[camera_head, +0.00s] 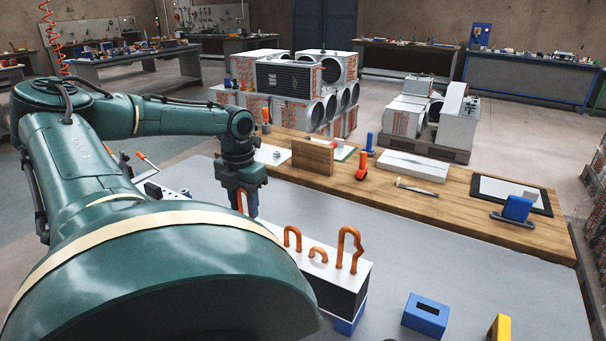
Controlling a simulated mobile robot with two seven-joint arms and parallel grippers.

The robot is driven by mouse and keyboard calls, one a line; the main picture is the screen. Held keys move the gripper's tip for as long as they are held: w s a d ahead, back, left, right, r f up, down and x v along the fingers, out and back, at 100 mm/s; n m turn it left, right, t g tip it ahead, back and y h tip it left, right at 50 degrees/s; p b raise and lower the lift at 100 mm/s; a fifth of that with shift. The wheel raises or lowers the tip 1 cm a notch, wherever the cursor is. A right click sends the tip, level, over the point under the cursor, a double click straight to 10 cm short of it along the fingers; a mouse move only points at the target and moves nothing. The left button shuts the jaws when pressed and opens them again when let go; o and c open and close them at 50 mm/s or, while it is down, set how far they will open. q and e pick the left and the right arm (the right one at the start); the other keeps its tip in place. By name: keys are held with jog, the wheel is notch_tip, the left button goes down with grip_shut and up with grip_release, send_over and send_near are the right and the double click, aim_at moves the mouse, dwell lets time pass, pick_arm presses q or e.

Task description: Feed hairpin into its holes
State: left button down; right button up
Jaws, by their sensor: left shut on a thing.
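My left gripper (245,204) comes down from the left arm, behind the left end of the coil block. It is shut on a copper-orange hairpin (239,202), of which only a short length shows between the fingers. The coil block (335,290) has a white top and a dark front. Several copper bends stand on its top: a bend at the left (292,238), a low one in the middle (318,254) and a tall one at the right (348,248). The big green arm link hides the block's left part. The holes cannot be made out. My right gripper is not in view.
A blue block with a slot (426,315) and a yellow piece (500,328) sit on the grey table (470,275). The wooden bench behind holds a wooden board (312,156), an orange tool (361,166), a hammer (416,187) and a blue tool (516,209). The grey table's right side is mostly clear.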

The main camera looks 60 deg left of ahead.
pick_arm(q)
jog(key=shift+f, duration=0.3)
jog(key=shift+c, duration=1.8)
grip_release()
jog(key=shift+o, duration=0.6)
jog(key=shift+o, duration=1.2)
